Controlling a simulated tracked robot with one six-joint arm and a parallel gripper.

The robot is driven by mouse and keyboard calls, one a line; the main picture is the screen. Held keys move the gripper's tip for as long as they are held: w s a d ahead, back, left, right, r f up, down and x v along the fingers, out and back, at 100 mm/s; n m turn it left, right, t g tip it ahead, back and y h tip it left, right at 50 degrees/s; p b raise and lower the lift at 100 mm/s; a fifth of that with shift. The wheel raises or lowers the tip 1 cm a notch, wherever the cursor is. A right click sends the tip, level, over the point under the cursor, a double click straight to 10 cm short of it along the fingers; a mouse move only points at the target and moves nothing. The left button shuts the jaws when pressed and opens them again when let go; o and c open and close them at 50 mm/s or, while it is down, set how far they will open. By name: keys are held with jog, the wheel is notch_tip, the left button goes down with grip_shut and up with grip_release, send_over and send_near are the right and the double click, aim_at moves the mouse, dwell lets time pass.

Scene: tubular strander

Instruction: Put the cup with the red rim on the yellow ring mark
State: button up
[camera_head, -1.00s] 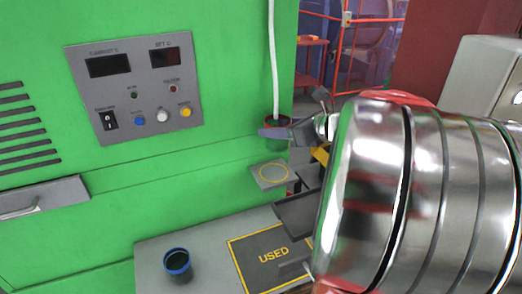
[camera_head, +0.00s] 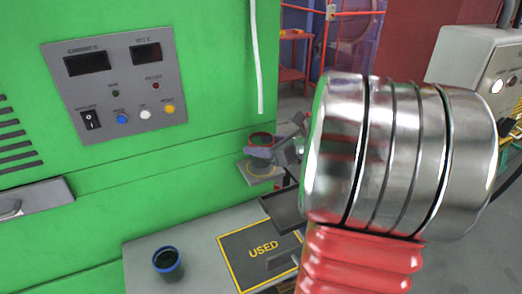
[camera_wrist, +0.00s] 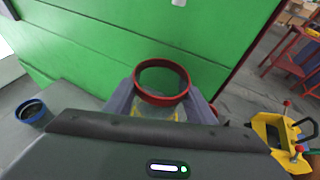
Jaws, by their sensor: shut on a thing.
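The cup with the red rim (camera_head: 262,140) is upright in my gripper (camera_head: 262,153), whose fingers sit on both sides of it. In the wrist view the red-rimmed cup (camera_wrist: 162,98) stands between the two grey fingers. The yellow ring mark (camera_head: 262,176) is on a small grey shelf (camera_head: 246,178) at the green wall. The cup is over the ring, very low; I cannot tell whether its base touches the shelf. In the wrist view some yellow shows around the cup's lower part. The fingers hide part of the cup's lower body.
A blue-rimmed cup (camera_head: 168,264) stands on the grey table, left of the dark USED mat (camera_head: 258,250). A control panel (camera_head: 115,80) is on the green wall. A white cable (camera_head: 255,60) hangs above the held cup. A yellow object (camera_wrist: 270,130) shows at right.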

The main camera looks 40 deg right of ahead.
jog(key=shift+w+f, duration=0.1)
jog(key=shift+f, duration=1)
jog(key=shift+f, duration=0.15)
jog(key=o, duration=1)
jog(key=shift+o, duration=0.2)
jog(key=v, duration=0.7)
jog(key=shift+s+r, duration=0.2)
jog(key=shift+s, duration=0.05)
